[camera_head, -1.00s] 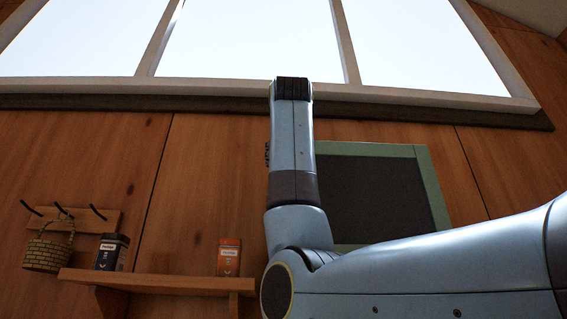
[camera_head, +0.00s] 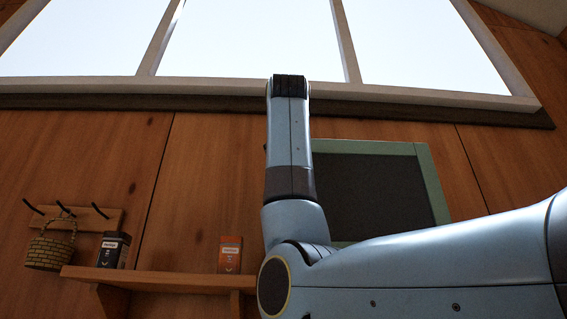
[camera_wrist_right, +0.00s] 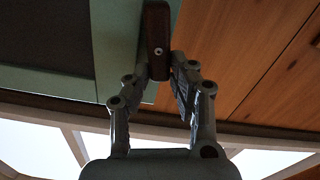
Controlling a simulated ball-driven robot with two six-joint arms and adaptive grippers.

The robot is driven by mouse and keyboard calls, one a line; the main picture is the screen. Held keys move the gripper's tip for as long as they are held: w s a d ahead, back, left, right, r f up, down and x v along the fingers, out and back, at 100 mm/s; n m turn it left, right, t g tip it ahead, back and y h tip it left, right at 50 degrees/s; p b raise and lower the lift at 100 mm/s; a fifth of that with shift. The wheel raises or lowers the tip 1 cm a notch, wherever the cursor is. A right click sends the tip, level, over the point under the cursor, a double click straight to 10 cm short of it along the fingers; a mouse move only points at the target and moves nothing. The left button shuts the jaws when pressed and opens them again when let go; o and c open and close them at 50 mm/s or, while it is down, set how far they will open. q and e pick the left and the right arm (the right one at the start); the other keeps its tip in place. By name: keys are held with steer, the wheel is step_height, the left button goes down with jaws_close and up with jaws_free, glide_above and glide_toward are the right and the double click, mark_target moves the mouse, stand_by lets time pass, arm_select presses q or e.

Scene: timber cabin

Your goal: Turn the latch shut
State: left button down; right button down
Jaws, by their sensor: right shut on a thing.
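The latch (camera_wrist_right: 157,40) is a dark brown bar with a light screw in it, seen in the right wrist view. It lies at the edge of the pale green frame (camera_wrist_right: 118,45), in line with the frame's side in that view. My right gripper (camera_wrist_right: 160,72) is shut on the latch's near end, a finger on each side. In the head view my right arm hides the latch and the gripper. The green-framed dark panel (camera_head: 432,185) shows to the right of my arm. My left gripper is in neither view.
A wooden shelf (camera_head: 150,281) at lower left holds a dark tin (camera_head: 112,250) and an orange box (camera_head: 230,254). A woven basket (camera_head: 50,250) hangs from a hook rack (camera_head: 105,216). A wide window (camera_head: 250,40) spans the wall above.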

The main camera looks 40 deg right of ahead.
steer(key=shift+w+a+f+n+b, duration=0.35)
steer(key=shift+n+b, duration=0.5)
steer(key=shift+n, duration=1.65)
steer(key=shift+w+a+f+n+b, duration=0.2)
steer(key=shift+f+n+b, duration=0.55)
steer(key=shift+n, duration=1.75)
steer(key=shift+w+a+f+n+b, duration=0.1)
steer(key=shift+a+f+n+b, duration=0.25)
steer(key=shift+n+b, duration=1.4)
steer(key=shift+n+p, duration=0.75)
steer(key=shift+n, duration=0.2)
steer(key=c, duration=1.2)
jaws_free()
steer(key=shift+o, duration=0.2)
steer(key=shift+s, duration=0.15)
